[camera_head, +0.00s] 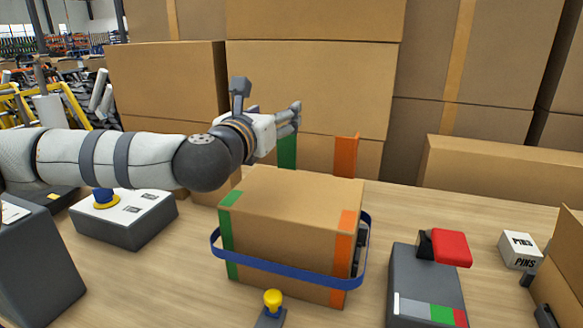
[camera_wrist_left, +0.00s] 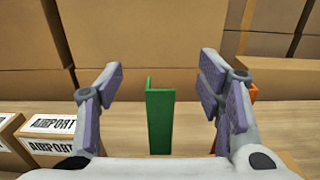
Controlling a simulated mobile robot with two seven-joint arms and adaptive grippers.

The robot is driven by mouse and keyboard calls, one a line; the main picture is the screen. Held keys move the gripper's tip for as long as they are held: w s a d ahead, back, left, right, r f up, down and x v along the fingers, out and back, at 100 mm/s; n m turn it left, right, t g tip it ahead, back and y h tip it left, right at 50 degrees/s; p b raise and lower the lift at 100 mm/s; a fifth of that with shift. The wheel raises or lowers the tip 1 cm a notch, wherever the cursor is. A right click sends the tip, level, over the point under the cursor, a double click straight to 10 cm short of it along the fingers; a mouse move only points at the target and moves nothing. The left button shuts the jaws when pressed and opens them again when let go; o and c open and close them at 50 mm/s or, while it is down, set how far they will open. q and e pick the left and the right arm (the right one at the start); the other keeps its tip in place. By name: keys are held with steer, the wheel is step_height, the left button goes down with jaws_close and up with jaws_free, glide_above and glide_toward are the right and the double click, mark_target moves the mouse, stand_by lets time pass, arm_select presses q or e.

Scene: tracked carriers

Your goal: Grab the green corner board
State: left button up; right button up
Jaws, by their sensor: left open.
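The green corner board (camera_head: 287,151) stands upright behind the cardboard box, its lower part hidden by the box in the head view. In the left wrist view the green corner board (camera_wrist_left: 160,120) is an upright angled strip, roughly midway between the fingers. My left gripper (camera_head: 296,118) is open above the back of the box, close to the board's top in the head view. In the wrist view the open jaws (camera_wrist_left: 161,80) have nothing between the pads that I can see gripped. My right gripper is not in view.
An orange corner board (camera_head: 346,155) stands to the right of the green one. The box (camera_head: 285,220) has a blue strap (camera_head: 290,272) around it and green and orange strips on its front corners. Stacked cartons (camera_head: 310,70) form a wall behind. A grey device with a red part (camera_head: 450,248) stands right.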

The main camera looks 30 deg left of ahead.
arm_select(q)
steer(key=f, duration=0.4)
steer(key=f+b, duration=0.1)
steer(key=f, duration=0.1)
steer(key=shift+s+f, duration=0.2)
steer(key=shift+s, duration=0.05)
steer(key=x, duration=0.7)
steer(key=shift+w, duration=0.4)
steer(key=shift+r, duration=0.15)
steer(key=c, duration=1.4)
